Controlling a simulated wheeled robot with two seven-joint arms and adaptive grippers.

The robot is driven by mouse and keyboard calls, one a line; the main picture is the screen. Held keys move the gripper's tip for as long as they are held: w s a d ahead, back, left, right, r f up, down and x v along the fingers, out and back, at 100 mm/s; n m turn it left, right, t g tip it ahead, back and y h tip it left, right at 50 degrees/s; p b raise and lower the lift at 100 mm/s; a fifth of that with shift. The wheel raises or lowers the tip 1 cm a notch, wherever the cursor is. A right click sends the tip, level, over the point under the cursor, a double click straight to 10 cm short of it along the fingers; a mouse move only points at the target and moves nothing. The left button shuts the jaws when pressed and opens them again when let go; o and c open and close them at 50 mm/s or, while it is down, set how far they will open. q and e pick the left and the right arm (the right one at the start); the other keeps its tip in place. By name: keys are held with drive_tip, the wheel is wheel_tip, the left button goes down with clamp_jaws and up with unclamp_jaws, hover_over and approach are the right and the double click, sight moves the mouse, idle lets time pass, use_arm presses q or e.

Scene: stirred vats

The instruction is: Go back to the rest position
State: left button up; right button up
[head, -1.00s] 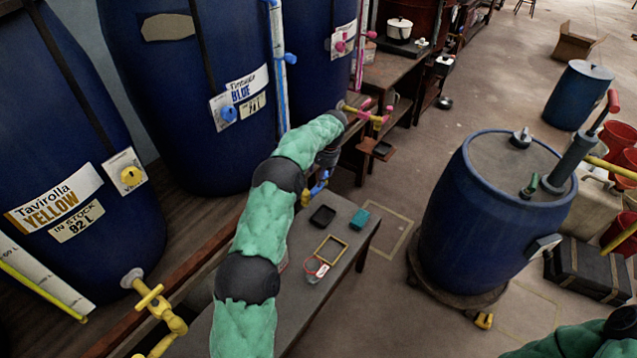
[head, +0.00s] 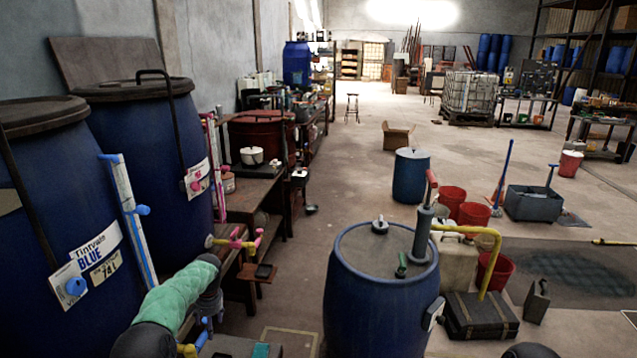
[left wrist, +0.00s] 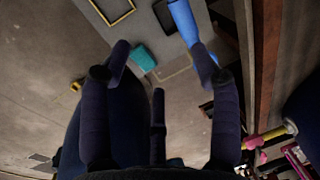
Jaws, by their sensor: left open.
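My left arm, in a green padded sleeve, reaches up from the bottom left in the head view. Its dark gripper (head: 212,303) hangs by the blue vat's tap (head: 204,335), partly hidden by the forearm. In the left wrist view the gripper (left wrist: 160,65) has its dark fingers spread, with nothing held between them. The blue tap part (left wrist: 184,20) shows close to the right finger; I cannot tell whether they touch. A teal block (left wrist: 144,57) lies beyond the fingers on the low bench. My right gripper is out of view.
Large blue vats (head: 150,150) line the left wall. A pink-handled tap (head: 238,241) juts out beyond my left gripper. A blue drum (head: 375,300) with a pump stands front centre. Red buckets (head: 452,197) and a black case (head: 482,315) are right of it. Open floor lies beyond.

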use_arm(q)
drive_tip(key=s+d+f+h, duration=0.2)
drive_tip(key=s+d+f, duration=0.4)
drive_tip(key=d+f, duration=0.3)
drive_tip(key=s+d+f+h, duration=0.2)
drive_tip(key=s+d+f, duration=0.4)
drive_tip(key=d+f, duration=0.3)
drive_tip(key=s+d+f+n, duration=0.1)
drive_tip(key=s+d, duration=0.2)
drive_tip(key=s, duration=0.6)
drive_tip(key=s+d+f+n+h, duration=0.1)
drive_tip(key=s+d, duration=0.3)
drive_tip(key=s, duration=0.5)
drive_tip(key=s+d+n, duration=0.1)
drive_tip(key=s+d, duration=0.3)
drive_tip(key=s, duration=0.5)
drive_tip(key=shift+s+d+f+h+p, duration=0.15)
drive_tip(key=shift+f+h+p, duration=0.2)
drive_tip(key=shift+f+h, duration=0.05)
